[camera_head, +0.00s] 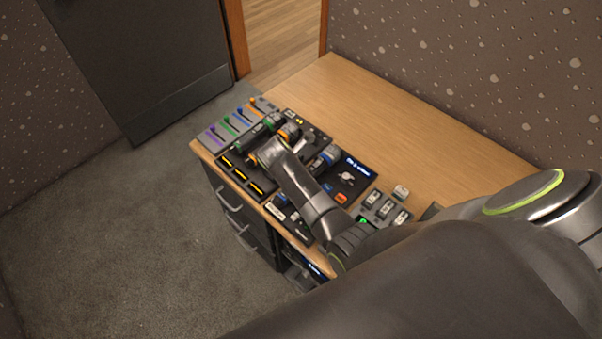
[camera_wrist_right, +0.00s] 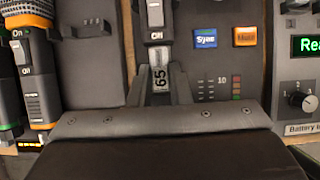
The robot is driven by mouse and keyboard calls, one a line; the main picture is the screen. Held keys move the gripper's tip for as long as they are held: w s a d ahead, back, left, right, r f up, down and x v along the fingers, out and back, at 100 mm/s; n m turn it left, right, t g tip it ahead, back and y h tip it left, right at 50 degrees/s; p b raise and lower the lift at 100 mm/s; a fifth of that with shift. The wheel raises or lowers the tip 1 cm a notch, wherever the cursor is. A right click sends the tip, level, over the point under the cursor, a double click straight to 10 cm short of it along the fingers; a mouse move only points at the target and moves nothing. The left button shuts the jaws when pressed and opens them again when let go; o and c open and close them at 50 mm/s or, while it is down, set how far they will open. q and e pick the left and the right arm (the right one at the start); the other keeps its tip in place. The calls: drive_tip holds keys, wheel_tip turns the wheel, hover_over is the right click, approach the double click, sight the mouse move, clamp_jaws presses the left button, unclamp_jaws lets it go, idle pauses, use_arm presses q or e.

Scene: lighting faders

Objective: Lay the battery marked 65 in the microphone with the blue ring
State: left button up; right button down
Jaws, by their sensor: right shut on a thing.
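My right gripper (camera_wrist_right: 160,98) is shut on the battery marked 65 (camera_wrist_right: 160,78), whose pale label reads sideways between the fingers. Directly above it in the wrist view is a grey microphone body (camera_wrist_right: 157,55) with an On switch, in line with the battery. Its ring is outside that view. In the head view the microphone with the blue ring (camera_head: 327,157) lies on the dark panel beside my right arm. I cannot tell whether the battery touches the microphone's bay. My right fingertips are hidden by the arm in the head view. My left gripper is not in view.
Microphones with orange (camera_wrist_right: 40,100) and green bands lie to the left. A blue Sync button (camera_wrist_right: 205,38) and an orange button (camera_wrist_right: 245,37) sit to the right, then a green display (camera_wrist_right: 310,45) and a knob. Coloured faders (camera_head: 230,122) stand at the desk's far left; the back (camera_head: 420,130) is clear.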

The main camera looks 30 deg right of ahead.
drive_tip(key=shift+p, duration=0.4)
drive_tip(key=shift+f, duration=0.55)
idle(0.9)
drive_tip(key=c, duration=1.3)
unclamp_jaws()
drive_tip(key=c, duration=0.3)
drive_tip(key=shift+c, duration=0.2)
wheel_tip(320, 180, up, 6)
drive_tip(key=p, duration=0.8)
drive_tip(key=shift+r, duration=0.1)
